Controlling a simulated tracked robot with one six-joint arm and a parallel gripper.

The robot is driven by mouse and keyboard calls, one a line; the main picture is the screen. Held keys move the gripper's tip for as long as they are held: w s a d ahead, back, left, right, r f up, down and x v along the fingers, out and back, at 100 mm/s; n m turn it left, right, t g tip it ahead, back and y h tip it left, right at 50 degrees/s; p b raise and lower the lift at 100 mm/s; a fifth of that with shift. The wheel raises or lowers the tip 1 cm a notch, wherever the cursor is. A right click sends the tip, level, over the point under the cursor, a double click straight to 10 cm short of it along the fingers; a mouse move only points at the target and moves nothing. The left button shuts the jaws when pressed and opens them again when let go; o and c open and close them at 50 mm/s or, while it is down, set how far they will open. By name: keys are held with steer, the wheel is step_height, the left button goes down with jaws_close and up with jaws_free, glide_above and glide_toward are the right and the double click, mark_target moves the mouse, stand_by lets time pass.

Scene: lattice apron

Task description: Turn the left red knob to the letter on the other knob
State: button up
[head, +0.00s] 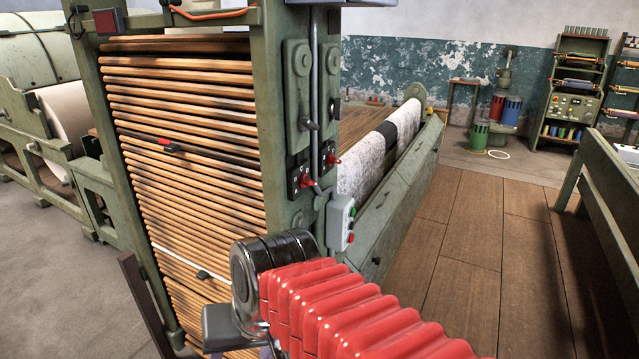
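The left red knob (305,181) sits on a small dark plate low on the green upright of the lattice machine. The other red knob (333,159) sits on a similar plate to its right, on the adjoining face. Pale marks show on the plates, but the letters are too small to read. My arm, with red bellows and a black wrist, reaches in from the bottom right. My gripper (229,328) seems to be the grey block at its end, below and left of the knobs, apart from them. Its fingers cannot be made out.
The slatted wooden lattice (185,130) fills the frame left of the knobs. A grey switch box (341,222) with green and red buttons juts out below them. Open wooden floor (465,240) lies to the right.

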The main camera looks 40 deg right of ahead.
steer(key=d+m+y, duration=0.1)
steer(key=m, duration=0.3)
steer(key=m+t+y, duration=0.4)
steer(key=m+t, duration=0.9)
steer(key=m, duration=1.6)
glide_toward(314, 182)
steer(key=v, duration=0.5)
steer(key=shift+w+r, duration=0.1)
steer(key=shift+r, duration=0.05)
steer(key=x, duration=1.4)
